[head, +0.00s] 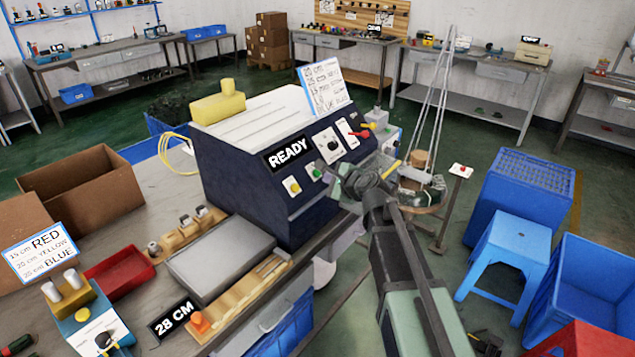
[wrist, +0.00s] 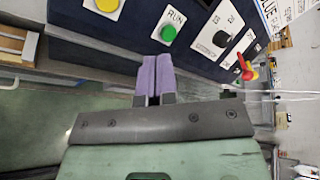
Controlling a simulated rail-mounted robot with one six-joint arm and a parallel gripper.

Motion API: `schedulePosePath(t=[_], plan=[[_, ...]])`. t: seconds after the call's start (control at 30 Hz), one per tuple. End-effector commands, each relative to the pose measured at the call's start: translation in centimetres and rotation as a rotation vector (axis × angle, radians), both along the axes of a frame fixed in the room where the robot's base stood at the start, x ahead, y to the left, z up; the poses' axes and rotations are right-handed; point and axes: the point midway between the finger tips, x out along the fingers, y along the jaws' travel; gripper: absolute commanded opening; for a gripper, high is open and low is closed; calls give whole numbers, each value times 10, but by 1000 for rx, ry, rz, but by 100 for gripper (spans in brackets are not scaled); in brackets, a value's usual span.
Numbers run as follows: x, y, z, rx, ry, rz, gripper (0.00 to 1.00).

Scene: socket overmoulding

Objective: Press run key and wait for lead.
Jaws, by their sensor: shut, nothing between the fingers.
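The navy machine (head: 235,175) stands on the bench with a white-on-black READY sign (head: 287,152) on its front panel. The green run key (head: 313,171) is on that panel, right of a yellow button (head: 292,186). In the wrist view the green key (wrist: 168,33) shows under the label RUN, beside the yellow button (wrist: 107,5). My gripper (wrist: 158,58) is shut and empty, its two purple fingers together. The fingertips lie just below the key in the wrist view; a gap shows between them in the picture. No lead is seen at the machine.
A dial (head: 328,145) and a red-and-yellow lever (head: 360,134) are on the same panel. A grey plate (head: 220,260), a 28 CM sign (head: 173,318) and a red tray (head: 118,278) are on the bench. A blue stool (head: 505,250) and blue crates stand right.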

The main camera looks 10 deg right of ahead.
Motion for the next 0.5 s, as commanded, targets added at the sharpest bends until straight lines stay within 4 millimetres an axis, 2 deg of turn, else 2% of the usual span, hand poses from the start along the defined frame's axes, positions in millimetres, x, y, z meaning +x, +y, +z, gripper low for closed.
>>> schedulePosePath(t=[0.03, 0.1, 0.2, 0.3, 0.5], plan=[[17, -7, 11, 165, -1, -107, 0], [31, -19, 28, 421, 3, -258, 0], [36, -33, 40, 675, 11, -391, 0], [37, -39, 43, 777, 22, -441, 0], [37, -39, 43, 798, 34, -445, 0]])
